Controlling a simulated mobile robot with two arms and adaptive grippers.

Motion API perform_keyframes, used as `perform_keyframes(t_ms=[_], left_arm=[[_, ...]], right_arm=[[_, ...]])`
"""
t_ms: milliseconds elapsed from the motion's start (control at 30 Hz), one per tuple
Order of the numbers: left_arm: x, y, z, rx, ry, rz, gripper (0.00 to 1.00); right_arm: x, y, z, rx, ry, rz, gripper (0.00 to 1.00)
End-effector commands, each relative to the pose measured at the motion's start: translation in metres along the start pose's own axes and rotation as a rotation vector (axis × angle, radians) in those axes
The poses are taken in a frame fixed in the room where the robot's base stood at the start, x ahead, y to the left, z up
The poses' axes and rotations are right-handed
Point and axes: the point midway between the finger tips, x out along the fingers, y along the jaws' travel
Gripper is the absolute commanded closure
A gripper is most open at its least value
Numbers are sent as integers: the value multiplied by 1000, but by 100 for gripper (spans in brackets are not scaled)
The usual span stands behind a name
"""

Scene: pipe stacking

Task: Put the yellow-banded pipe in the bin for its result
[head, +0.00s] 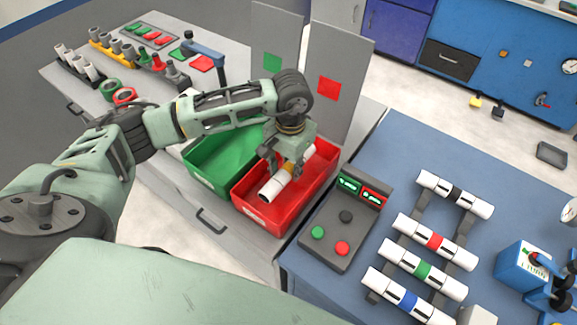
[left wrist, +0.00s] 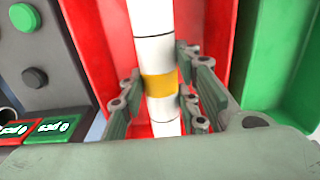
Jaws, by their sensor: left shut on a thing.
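The yellow-banded pipe (head: 269,190) is white with a yellow band at its middle. My left gripper (head: 284,173) is shut on it around the band, pointing down. The pipe lies slantwise over or inside the red bin (head: 262,217); I cannot tell whether it touches the floor. The green bin (head: 205,177) stands to the left of the red bin and looks empty. In the left wrist view, the fingers (left wrist: 157,103) flank the pipe (left wrist: 153,50) at its yellow band, with the red bin (left wrist: 95,45) behind. My right gripper is not in view.
A grey test box (head: 330,235) with green and red displays and buttons stands right of the bins. Several banded pipes, including a red-banded one (head: 433,241), lie on a rack on the blue table. Panels with a green square (head: 272,62) and a red square (head: 329,88) rise behind the bins.

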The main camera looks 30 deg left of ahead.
Motion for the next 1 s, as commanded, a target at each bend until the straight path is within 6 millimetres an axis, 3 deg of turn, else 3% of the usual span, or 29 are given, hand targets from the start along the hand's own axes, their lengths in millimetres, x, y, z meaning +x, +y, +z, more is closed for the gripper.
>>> perform_keyframes(t_ms=[267,633,767,1000], left_arm=[[0,0,0,0,0,0,48],[-4,0,0,0,1,0,48],[-22,0,-1,0,4,0,48],[-74,0,-2,0,5,0,48]], right_arm=[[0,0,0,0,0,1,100],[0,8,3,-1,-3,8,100],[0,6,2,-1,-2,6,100],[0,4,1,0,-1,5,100]])
